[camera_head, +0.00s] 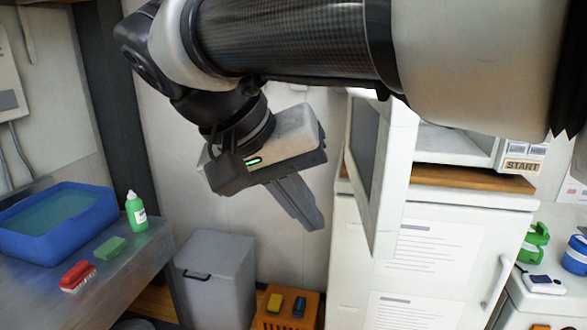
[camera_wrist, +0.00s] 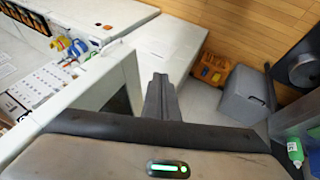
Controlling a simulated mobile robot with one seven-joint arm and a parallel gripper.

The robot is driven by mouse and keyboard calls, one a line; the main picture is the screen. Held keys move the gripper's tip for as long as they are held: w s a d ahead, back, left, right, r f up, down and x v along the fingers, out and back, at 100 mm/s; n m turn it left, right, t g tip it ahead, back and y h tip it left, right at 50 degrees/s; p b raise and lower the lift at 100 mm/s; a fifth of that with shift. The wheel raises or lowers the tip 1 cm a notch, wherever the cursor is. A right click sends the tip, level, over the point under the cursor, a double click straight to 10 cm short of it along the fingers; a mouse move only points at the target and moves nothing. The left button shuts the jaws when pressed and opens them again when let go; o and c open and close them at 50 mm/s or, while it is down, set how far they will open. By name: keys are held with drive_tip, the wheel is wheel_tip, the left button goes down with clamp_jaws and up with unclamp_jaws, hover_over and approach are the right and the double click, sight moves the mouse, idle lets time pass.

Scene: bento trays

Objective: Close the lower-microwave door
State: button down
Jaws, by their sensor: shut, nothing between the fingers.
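The lower microwave (camera_head: 457,145) is white, with a START label, and stands on a wooden board at the right of the head view. Its door (camera_head: 394,180) is open, swung out toward the camera, with its dark window facing left. My gripper (camera_head: 312,222) is left of the door, fingers together and empty, pointing down and right. In the head view a gap shows between fingertips and door. In the wrist view the fingers (camera_wrist: 158,85) lie just right of the door's pale edge (camera_wrist: 133,85); I cannot tell whether they touch. My arm hides part of the microwave's top.
Below the microwave is a white cabinet (camera_head: 437,215) with papers. A grey bin (camera_head: 215,270) and an orange crate (camera_head: 272,322) stand on the floor to the left.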

drive_tip(key=w+d+f, duration=0.3)
drive_tip(key=d+f, duration=0.1)
drive_tip(key=d, duration=0.3)
drive_tip(key=shift+f+m+h+b, duration=0.35)
drive_tip(key=shift+m+h+b, duration=0.05)
drive_tip(key=shift+w+t, duration=0.1)
drive_tip(key=shift+t, duration=0.2)
